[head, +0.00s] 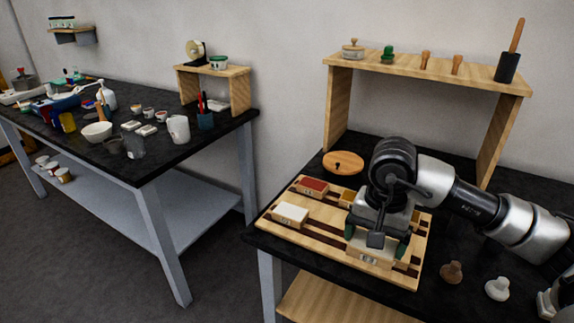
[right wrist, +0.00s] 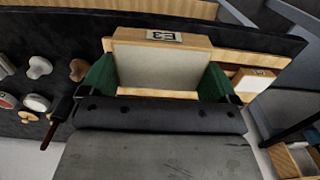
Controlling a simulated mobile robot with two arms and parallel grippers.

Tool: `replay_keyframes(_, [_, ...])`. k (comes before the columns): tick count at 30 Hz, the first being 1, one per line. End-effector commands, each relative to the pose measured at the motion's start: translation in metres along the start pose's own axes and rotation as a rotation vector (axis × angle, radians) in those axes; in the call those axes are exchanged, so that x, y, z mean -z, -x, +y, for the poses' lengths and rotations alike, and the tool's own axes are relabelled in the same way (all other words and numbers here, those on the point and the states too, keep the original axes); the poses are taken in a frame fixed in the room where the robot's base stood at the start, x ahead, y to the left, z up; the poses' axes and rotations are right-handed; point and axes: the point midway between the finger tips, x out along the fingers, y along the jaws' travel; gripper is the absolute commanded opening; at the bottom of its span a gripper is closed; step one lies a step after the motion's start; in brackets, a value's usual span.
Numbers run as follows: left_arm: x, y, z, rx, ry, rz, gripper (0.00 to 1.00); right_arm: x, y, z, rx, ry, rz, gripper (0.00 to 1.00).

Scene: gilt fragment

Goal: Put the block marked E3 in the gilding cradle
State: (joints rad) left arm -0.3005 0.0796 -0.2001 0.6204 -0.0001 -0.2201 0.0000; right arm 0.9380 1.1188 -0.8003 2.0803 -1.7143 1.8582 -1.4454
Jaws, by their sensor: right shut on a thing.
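My right gripper (head: 376,244) is over the front right part of a slotted wooden board (head: 322,245) in the head view, pointing down. Its green fingers are shut on a pale-topped wooden block (head: 356,256), one on each side. In the right wrist view the gripper (right wrist: 158,82) holds this block (right wrist: 160,62), whose label appears to read E3. The block is at or just above the board; I cannot tell whether it touches. The board has dark recesses and may be the gilding cradle. My left gripper is not in view.
On the board sit a white-topped block (head: 290,214), a red-topped block (head: 312,186) and a yellowish block (head: 347,198) partly behind my arm. A round wooden disc (head: 343,162) lies behind. Two knobbed tools (head: 452,272) (head: 497,288) stand right. A wooden shelf (head: 430,75) spans the back.

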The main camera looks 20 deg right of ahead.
Motion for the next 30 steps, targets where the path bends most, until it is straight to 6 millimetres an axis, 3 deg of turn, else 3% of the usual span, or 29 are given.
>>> replay_keyframes(5, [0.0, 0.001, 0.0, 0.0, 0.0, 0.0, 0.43, -0.01, -0.008, -0.006, -0.003, 0.074, 0.0, 0.63])
replay_keyframes(12, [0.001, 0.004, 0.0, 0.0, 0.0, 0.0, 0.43, -0.072, -0.059, -0.036, -0.011, 0.545, -0.001, 0.63])
replay_keyframes(18, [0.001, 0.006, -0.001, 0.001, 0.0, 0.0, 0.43, -0.11, -0.083, -0.046, -0.001, 0.825, 0.0, 0.63])
replay_keyframes(30, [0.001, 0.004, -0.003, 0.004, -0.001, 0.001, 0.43, -0.113, -0.084, -0.046, 0.001, 0.848, 0.0, 0.63])
